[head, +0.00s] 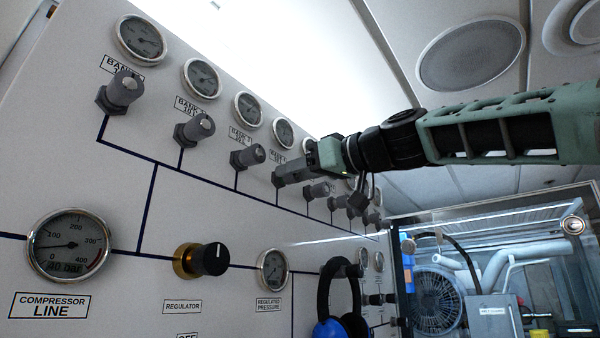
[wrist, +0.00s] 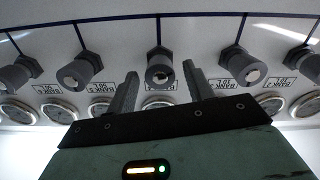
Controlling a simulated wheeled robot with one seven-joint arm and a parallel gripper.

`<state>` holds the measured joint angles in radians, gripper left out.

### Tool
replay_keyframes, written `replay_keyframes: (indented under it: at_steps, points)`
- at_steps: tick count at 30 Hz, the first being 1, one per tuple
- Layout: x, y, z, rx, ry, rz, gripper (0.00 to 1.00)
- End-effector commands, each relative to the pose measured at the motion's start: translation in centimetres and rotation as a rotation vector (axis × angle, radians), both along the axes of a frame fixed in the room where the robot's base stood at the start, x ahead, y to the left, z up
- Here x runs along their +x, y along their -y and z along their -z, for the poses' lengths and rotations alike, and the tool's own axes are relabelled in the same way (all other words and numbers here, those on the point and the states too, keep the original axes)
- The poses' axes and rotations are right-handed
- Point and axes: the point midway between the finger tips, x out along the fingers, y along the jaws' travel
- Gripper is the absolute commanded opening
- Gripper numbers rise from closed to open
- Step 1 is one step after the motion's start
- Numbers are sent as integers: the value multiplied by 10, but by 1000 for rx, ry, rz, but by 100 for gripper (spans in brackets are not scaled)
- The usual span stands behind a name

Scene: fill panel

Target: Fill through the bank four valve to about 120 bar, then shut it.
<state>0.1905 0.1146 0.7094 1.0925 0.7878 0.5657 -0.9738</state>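A row of grey valve knobs runs along the white panel, each with a label and a round gauge. In the wrist view the bank four valve (wrist: 160,70) is central, between the labels of banks three and five; its own label is mostly hidden. My gripper (wrist: 159,76) has its two fingers apart, one on each side of this knob, with gaps showing. In the head view my gripper (head: 300,170) reaches the fourth knob from the left (head: 279,180). The bank four gauge (head: 284,132) is too small to read.
Neighbouring knobs for bank three (head: 248,157) and bank five (wrist: 80,72) stand close by. Below are the compressor line gauge (head: 68,246), the black regulator knob (head: 208,259), the regulated pressure gauge (head: 273,268) and blue-and-black ear defenders (head: 338,322). A compressor cabinet (head: 490,285) stands right.

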Motion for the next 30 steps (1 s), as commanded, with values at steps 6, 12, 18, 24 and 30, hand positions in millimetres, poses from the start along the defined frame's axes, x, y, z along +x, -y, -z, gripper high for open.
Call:
replay_keyframes:
  at_steps: [6,12,18,24,30]
  points:
    - [0,0,0,0,-1,-1,52]
    - [-2,2,2,0,0,0,52]
    - [-16,21,6,-1,3,3,52]
    - [-40,53,8,0,4,6,52]
    - [-69,89,7,0,5,5,52]
